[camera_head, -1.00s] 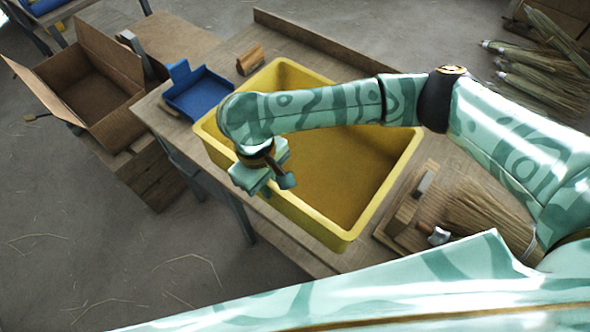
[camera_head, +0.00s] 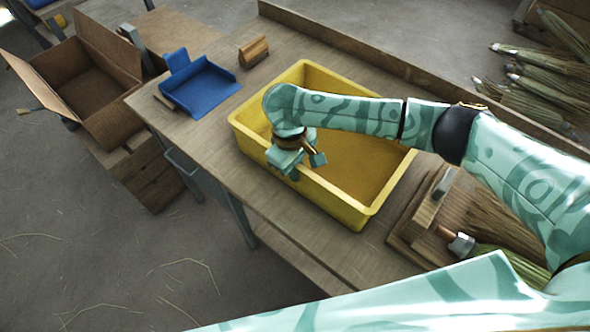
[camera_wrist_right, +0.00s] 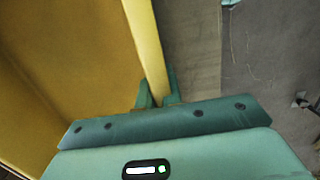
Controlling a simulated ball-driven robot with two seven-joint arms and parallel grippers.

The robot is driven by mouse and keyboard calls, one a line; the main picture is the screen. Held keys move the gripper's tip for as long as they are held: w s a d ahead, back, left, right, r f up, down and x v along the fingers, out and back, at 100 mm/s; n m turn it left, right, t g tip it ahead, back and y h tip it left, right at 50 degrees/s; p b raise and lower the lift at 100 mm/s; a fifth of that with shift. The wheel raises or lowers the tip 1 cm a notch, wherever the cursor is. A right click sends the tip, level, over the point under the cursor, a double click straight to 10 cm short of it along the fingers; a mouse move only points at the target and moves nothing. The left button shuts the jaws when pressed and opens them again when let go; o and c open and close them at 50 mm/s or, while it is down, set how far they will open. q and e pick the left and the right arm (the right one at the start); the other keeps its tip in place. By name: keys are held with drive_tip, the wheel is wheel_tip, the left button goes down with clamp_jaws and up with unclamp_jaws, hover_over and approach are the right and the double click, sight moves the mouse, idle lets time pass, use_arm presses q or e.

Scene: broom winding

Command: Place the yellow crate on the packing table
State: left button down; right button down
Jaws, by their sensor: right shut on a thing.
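The yellow crate (camera_head: 335,203) is empty, open at the top and over the middle of the wooden packing table (camera_head: 200,142). It looks roughly level and low; whether its base touches the tabletop cannot be told. My right gripper (camera_head: 297,173) is shut on the crate's front rim, towards its left end. In the right wrist view the two fingers (camera_wrist_right: 157,94) straddle the yellow wall (camera_wrist_right: 147,45). My right arm passes over the crate and hides part of its back and right side. My left gripper is out of view.
A blue dustpan (camera_head: 205,92) and a wooden block (camera_head: 253,51) lie left of the crate. A wooden fixture (camera_head: 420,215) and broom straw (camera_head: 500,222) lie close on its right. A raised edge (camera_head: 350,45) runs along the table's back. A cardboard box (camera_head: 85,85) stands at left.

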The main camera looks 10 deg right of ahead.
drive_tip(key=shift+w+r, duration=0.1)
drive_tip(key=shift+r, duration=0.05)
drive_tip(key=c, duration=1.6)
unclamp_jaws()
drive_tip(key=shift+o, duration=0.2)
drive_tip(key=r+p, duration=0.1)
drive_tip(key=r, duration=0.3)
drive_tip(key=r+p, duration=0.2)
drive_tip(key=r, duration=0.2)
drive_tip(key=a+r+p, duration=0.1)
drive_tip(key=r+p, duration=0.1)
drive_tip(key=r, duration=0.2)
drive_tip(key=shift+w, duration=0.4)
drive_tip(key=shift+f, duration=0.15)
